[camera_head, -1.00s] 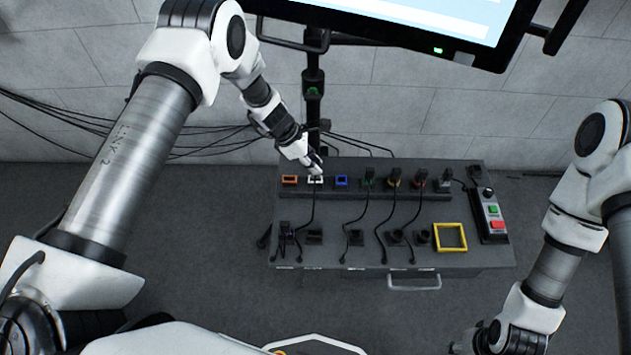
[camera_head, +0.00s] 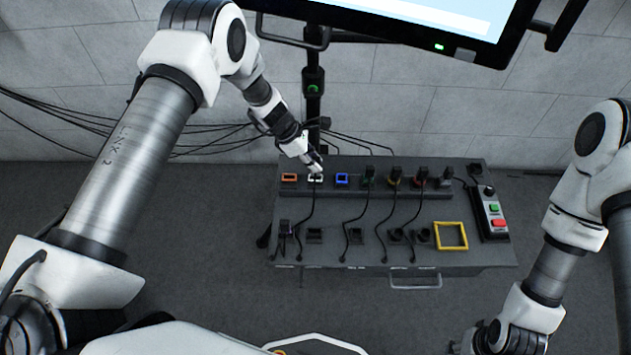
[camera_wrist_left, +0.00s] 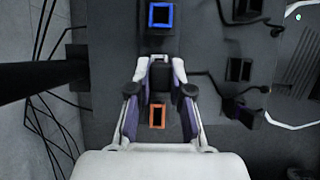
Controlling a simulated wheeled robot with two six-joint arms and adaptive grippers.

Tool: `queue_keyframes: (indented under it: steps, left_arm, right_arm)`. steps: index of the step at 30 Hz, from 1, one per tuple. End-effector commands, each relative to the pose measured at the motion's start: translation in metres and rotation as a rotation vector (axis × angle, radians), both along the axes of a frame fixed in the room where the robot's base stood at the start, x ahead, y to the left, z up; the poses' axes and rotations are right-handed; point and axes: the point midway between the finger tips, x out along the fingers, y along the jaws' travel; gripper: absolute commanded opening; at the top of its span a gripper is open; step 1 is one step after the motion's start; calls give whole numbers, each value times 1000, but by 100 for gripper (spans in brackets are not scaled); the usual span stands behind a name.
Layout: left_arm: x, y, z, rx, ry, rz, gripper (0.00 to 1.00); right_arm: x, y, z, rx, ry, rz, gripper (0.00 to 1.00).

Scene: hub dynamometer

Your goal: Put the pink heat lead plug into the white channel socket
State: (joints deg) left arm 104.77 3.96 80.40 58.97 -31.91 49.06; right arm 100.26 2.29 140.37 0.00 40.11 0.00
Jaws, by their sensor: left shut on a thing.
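My left gripper (camera_head: 316,169) is at the white channel socket (camera_head: 315,178) in the back row of the bench panel. In the left wrist view its fingers (camera_wrist_left: 159,92) are shut on a dark plug body (camera_wrist_left: 159,80). I take it for the pink heat lead plug, but no pink shows on it. The white socket's rim (camera_wrist_left: 159,58) shows just past the plug. A dark cable (camera_head: 313,205) hangs from there down the panel. The fingers hide how deep the plug sits. My right gripper is out of view; only its arm shows.
The orange socket (camera_head: 290,177) and the blue socket (camera_head: 341,178) flank the white one, both empty. Several corded plugs stand in sockets to the right. A yellow frame (camera_head: 450,235) and a button box (camera_head: 494,212) are at the bench's right. A dark post (camera_head: 313,100) stands behind.

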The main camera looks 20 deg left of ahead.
Motion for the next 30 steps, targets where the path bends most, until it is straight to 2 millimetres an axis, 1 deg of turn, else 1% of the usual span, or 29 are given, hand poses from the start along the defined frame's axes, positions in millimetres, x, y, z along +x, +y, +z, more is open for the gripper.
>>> queue_keyframes:
  steps: [8, 30]
  left_arm:
    - [0, 0, -2, 0, 0, 0, 0]
    - [0, 0, -24, 0, 0, 0, 0]
  right_arm:
    - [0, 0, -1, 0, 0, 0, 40]
    - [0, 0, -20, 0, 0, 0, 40]
